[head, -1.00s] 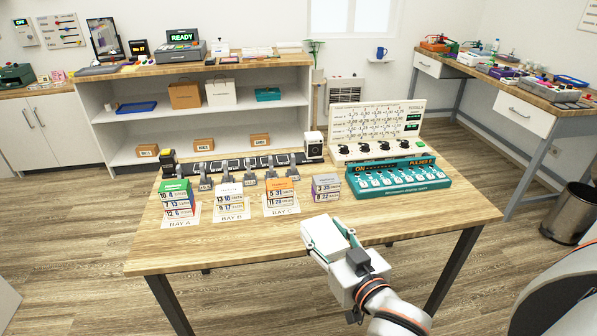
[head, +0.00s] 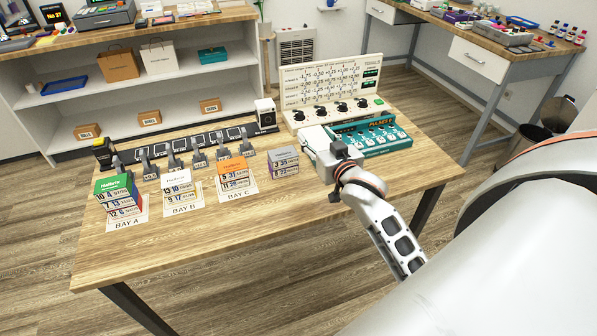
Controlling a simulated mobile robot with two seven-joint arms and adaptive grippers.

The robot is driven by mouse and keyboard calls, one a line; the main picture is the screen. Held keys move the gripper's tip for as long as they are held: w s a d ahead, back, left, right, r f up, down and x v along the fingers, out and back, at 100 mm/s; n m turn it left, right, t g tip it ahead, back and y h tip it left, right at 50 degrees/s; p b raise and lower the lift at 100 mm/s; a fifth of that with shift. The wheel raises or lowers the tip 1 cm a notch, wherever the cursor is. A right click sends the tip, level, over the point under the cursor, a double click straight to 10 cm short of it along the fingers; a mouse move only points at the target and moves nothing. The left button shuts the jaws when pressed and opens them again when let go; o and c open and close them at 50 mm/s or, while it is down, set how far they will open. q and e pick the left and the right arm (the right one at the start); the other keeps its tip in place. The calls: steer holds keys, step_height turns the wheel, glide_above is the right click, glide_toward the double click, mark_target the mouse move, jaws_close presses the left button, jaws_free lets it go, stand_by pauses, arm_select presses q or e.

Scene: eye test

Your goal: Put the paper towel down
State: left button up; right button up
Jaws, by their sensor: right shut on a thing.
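My right gripper (head: 322,150) is over the right part of the table (head: 270,215), just in front of the teal device and right of the grey-topped stack. It is shut on a pale, blocky white thing (head: 312,138), which shows at the fingers and is partly hidden by the gripper. I cannot tell for sure that this is the paper towel, or whether it touches the table or the device. No other paper towel can be made out. My left gripper is not in view.
A teal device (head: 385,137) and a cream panel with knobs (head: 330,95) stand behind the gripper. A grey-topped stack (head: 284,160), an orange-topped stack (head: 233,172) and other stacks stand to its left. The table's front strip is clear.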

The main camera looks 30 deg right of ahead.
steer(key=b, duration=0.3)
glide_above(314, 187)
step_height(314, 187, down, 12)
steer(key=shift+s+a, duration=0.1)
step_height(314, 187, down, 4)
steer(key=shift+f+b, duration=0.2)
steer(key=shift+b, duration=0.25)
steer(key=shift+f, duration=0.35)
steer(key=shift+f, duration=0.15)
steer(key=o, duration=0.8)
